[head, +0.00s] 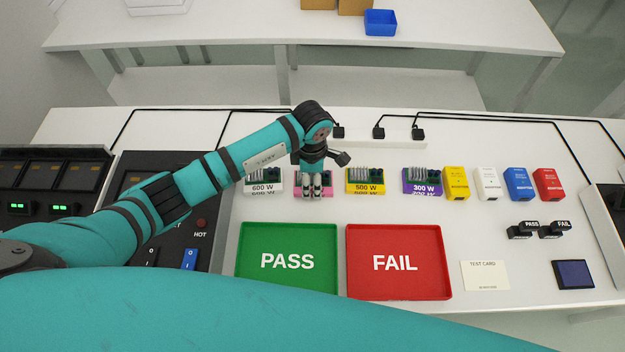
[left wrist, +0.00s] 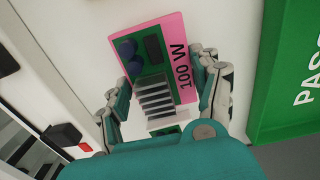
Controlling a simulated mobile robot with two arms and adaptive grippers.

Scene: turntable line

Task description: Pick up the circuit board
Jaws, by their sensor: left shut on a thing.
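My left gripper (head: 316,188) is shut on a pink-based circuit board (head: 301,192) in the row on the white table. In the left wrist view the gripper (left wrist: 165,98) has a finger on each side of this board (left wrist: 165,32), which is labelled 100 W and has a green top and a grey finned heat sink. I cannot tell whether the board touches the table. Other boards stand in the same row: a white 600 W board (head: 263,187), a yellow 500 W board (head: 365,187) and a purple 300 W board (head: 422,187). My right gripper is not in view.
A green PASS tray (head: 287,286) and a red FAIL tray (head: 398,292) lie in front of the row. Yellow, white, blue and red adapter blocks stand at right. PASS and FAIL stamps (head: 520,232), a test card (head: 485,276) and a dark pad (head: 573,274) lie front right.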

